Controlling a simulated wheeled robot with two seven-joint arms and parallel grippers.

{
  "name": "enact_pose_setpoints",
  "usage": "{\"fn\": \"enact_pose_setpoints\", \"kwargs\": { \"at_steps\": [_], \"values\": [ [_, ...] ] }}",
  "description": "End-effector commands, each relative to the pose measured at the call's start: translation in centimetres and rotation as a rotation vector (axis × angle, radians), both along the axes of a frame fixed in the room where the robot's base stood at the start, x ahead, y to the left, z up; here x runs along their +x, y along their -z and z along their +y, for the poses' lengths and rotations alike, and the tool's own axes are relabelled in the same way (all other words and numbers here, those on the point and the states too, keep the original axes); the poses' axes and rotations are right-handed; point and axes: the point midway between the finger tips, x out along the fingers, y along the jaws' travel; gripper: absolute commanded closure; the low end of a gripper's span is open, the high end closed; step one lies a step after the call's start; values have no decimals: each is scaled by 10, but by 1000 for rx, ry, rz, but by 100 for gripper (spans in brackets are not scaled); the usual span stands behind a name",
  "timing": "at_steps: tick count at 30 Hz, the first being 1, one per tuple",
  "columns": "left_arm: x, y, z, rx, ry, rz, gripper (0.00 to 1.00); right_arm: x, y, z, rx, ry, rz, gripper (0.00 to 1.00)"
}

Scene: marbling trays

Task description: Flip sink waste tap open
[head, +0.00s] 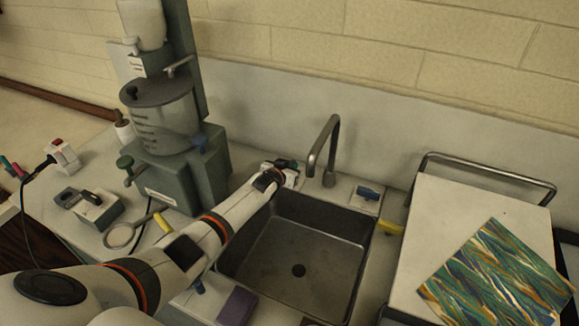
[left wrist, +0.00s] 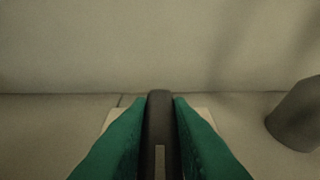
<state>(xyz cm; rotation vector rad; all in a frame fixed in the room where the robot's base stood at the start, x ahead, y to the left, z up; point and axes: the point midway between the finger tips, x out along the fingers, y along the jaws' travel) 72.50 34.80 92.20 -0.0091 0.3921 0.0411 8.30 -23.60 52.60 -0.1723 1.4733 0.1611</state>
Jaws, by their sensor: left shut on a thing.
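My left gripper (head: 291,170) reaches over the back left corner of the sink (head: 297,268), just left of the curved metal faucet (head: 325,150). In the left wrist view its two green fingers (left wrist: 160,105) are shut on a dark upright lever (left wrist: 159,130), which stands over a pale plate (left wrist: 204,113). The lever is mostly hidden by my gripper in the head view, and I cannot read any label on it. My right gripper is not in view.
The faucet base also shows close on the right in the left wrist view (left wrist: 299,115). A green-grey stand with a clear tank (head: 165,125) is left of my arm. A magnifier (head: 123,235) lies on the counter. A tray with a marbled sheet (head: 495,280) is at right.

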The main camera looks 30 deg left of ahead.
Motion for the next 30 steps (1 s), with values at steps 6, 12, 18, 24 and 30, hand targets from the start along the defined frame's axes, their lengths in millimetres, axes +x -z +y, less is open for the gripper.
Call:
{"fn": "enact_pose_setpoints", "kwargs": {
  "at_steps": [6,12,18,24,30],
  "values": [
    [1,-1,-1,0,1,-2,60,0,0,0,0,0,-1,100],
    [0,0,0,0,0,-1,60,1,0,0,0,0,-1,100],
    [-6,-3,-1,0,1,0,60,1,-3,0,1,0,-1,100],
    [-32,-15,-1,1,0,-1,60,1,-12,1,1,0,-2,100],
    [-64,-26,-3,1,1,0,60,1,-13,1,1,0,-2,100]
  ]
}}
